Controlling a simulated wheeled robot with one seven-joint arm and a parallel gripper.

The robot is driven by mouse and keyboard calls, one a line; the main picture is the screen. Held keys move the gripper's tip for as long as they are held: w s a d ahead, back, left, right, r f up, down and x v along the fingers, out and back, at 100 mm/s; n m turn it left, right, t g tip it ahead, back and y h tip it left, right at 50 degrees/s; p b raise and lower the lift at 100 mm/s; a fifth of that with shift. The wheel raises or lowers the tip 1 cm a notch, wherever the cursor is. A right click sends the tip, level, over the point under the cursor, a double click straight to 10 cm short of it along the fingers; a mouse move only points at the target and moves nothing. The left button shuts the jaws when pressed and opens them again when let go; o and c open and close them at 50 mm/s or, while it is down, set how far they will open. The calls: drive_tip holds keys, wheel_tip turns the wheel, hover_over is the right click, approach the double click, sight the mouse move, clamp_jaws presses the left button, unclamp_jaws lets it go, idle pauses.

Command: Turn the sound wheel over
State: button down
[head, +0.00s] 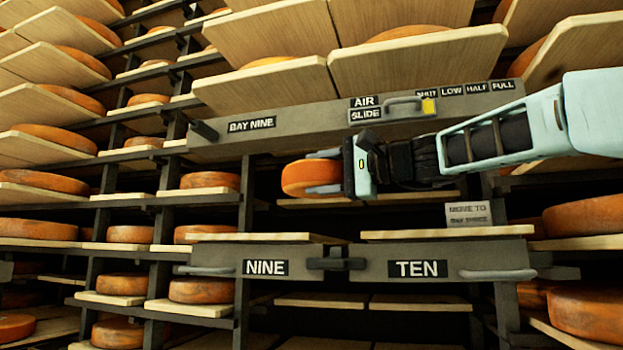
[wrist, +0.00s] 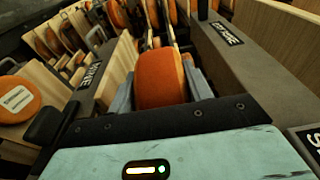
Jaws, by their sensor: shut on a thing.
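An orange cheese wheel (head: 298,179) is held in my gripper (head: 320,172), in front of the dark opening under the bay nine beam. The gripper comes from the right, with one finger above the wheel and one below in the head view. In the wrist view the same wheel (wrist: 160,78) sits between the two grey fingers, its rounded rim toward the camera. The wheel appears clear of the boards below. I cannot tell which of its faces is which. No wheel shows on the front board (head: 265,238) over the NINE plate or the board (head: 447,232) over TEN.
The AIR SLIDE beam (head: 300,128) with its handle runs just above my gripper. The NINE and TEN drawer fronts (head: 360,268) lie below. A small MOVE TO sign (head: 468,214) stands at the right. Shelves of wheels fill the left. The wrist view shows a labelled wheel (wrist: 18,100).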

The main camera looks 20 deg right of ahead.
sight(334, 170)
drive_tip(key=shift+b+v, duration=0.65)
drive_tip(key=shift+v, duration=1.45)
drive_tip(key=shift+s+r, duration=0.1)
drive_tip(key=shift+r, duration=0.05)
drive_tip(key=shift+s, duration=0.1)
